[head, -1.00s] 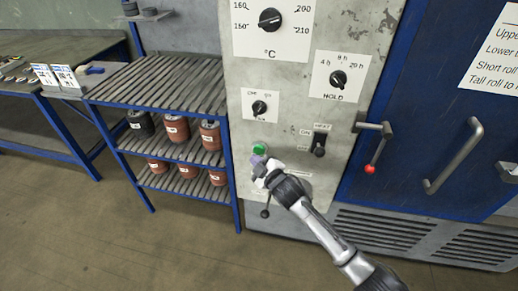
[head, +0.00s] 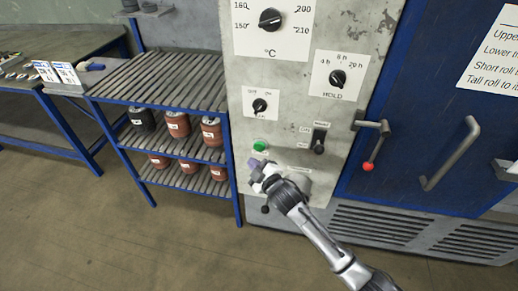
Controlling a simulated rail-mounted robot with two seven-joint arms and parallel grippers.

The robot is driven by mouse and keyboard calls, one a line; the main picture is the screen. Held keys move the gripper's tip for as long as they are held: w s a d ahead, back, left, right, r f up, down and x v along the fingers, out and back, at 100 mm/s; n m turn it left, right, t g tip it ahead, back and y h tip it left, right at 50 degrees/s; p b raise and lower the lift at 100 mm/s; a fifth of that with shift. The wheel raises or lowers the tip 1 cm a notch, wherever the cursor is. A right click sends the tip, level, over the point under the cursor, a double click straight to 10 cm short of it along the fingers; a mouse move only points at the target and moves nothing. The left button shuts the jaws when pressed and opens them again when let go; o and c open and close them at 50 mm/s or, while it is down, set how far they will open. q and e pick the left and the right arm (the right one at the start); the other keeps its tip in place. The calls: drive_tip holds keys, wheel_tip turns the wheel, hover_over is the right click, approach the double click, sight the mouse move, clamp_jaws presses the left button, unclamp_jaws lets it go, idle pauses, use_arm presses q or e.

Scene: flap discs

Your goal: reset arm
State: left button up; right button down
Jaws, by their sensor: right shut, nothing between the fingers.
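My right gripper (head: 259,167) is in front of the lower part of the grey control panel (head: 290,110). Its arm comes in from the bottom right. The gripper is shut and holds nothing. Its tip is just below the green button (head: 260,146), which is in clear view. Whether the tip touches the panel cannot be told. My left gripper is not in view.
Dials and a switch (head: 319,140) sit on the panel. The blue door (head: 440,130) at right has a red-tipped lever (head: 369,160) and a grey handle (head: 452,153). A slatted rack (head: 165,82) at left holds several labelled rolls. A workbench (head: 60,120) stands further left. Floor in front is clear.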

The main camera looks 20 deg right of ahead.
drive_tip(key=s+d+r+m+g+h, duration=0.1)
drive_tip(key=s+r+m+g+h, duration=0.2)
drive_tip(key=s, duration=0.4)
drive_tip(key=s+d+r+m+g+h, duration=0.1)
drive_tip(key=s+m+g, duration=0.2)
drive_tip(key=s+m, duration=0.3)
drive_tip(key=s+f+g+p, duration=0.15)
drive_tip(key=s+f, duration=0.35)
drive_tip(key=s, duration=0.6)
drive_tip(key=s+f+m+g+p, duration=0.1)
drive_tip(key=s+f+g, duration=0.25)
drive_tip(key=s, duration=0.75)
drive_tip(key=s+f+g+p, duration=0.2)
drive_tip(key=s+f, duration=0.4)
drive_tip(key=s, duration=0.5)
wheel_tip(320, 180, up, 38)
drive_tip(key=p, duration=3.7)
drive_tip(key=shift+w+d+y+p, duration=0.25)
drive_tip(key=shift+d+y+p, duration=0.05)
drive_tip(key=shift+d, duration=0.05)
drive_tip(key=shift+r, duration=0.1)
